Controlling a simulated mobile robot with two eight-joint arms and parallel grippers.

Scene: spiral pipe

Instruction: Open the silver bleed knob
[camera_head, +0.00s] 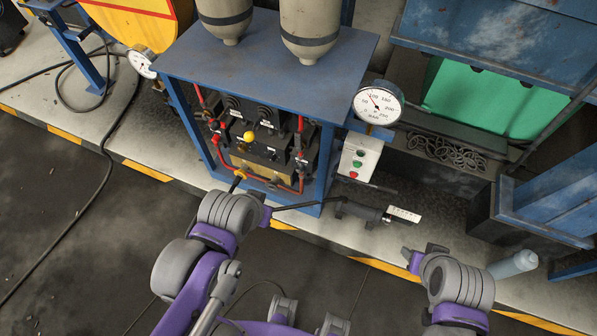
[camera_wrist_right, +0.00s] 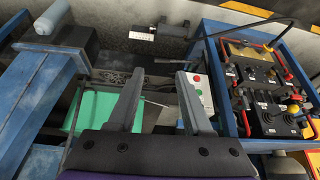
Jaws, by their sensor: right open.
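The hydraulic panel (camera_head: 255,150) sits inside a blue frame (camera_head: 265,62). It carries several black levers, red fittings and a lever with a yellow ball (camera_head: 249,136), which also shows in the right wrist view (camera_wrist_right: 293,109). I cannot make out a silver bleed knob among these small parts. My left gripper (camera_head: 255,198) is low in front of the panel; its fingers are partly hidden behind its wrist. My right gripper (camera_head: 424,253) is to the right, away from the panel. In the right wrist view its two grey fingers (camera_wrist_right: 160,102) are apart with nothing between them.
A pressure gauge (camera_head: 377,102) and a white button box (camera_head: 358,158) are on the frame's right side. A black cylinder with a white label (camera_head: 360,212) lies on the ledge. A green bin (camera_head: 480,98) and a blue stand (camera_head: 565,195) are at right. Dark floor is open at left.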

